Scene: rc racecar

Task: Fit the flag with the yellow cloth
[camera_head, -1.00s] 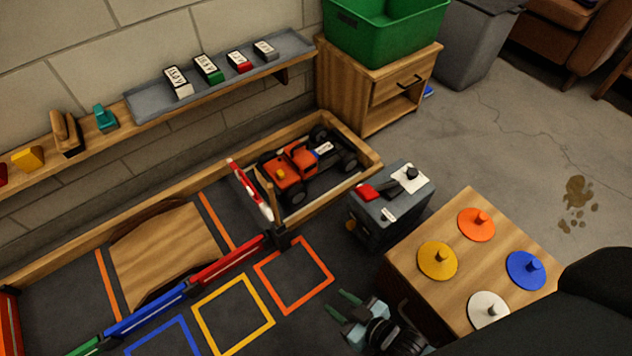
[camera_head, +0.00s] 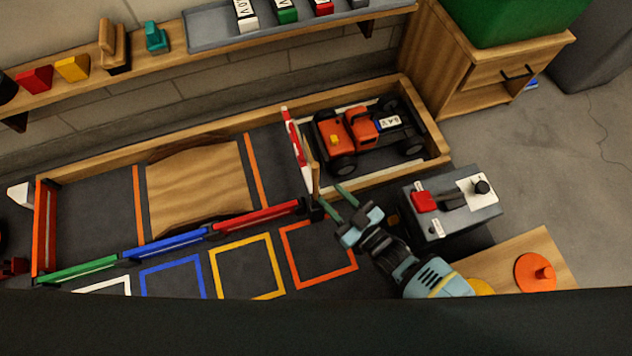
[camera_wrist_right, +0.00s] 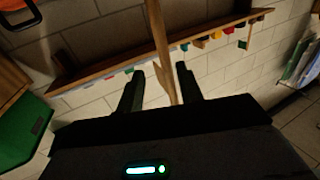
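I cannot make out a pole on either. My right gripper (camera_head: 336,199) is open and empty, above the floor near the orange square and the end of the red barrier, far from the shelf. In the right wrist view its two fingers (camera_wrist_right: 159,86) stand apart, with nothing held between them. My left gripper is not in view.
A grey control box (camera_head: 450,210) and a wooden table (camera_head: 500,265) are right of my gripper. A green bin (camera_head: 515,20) stands at upper right.

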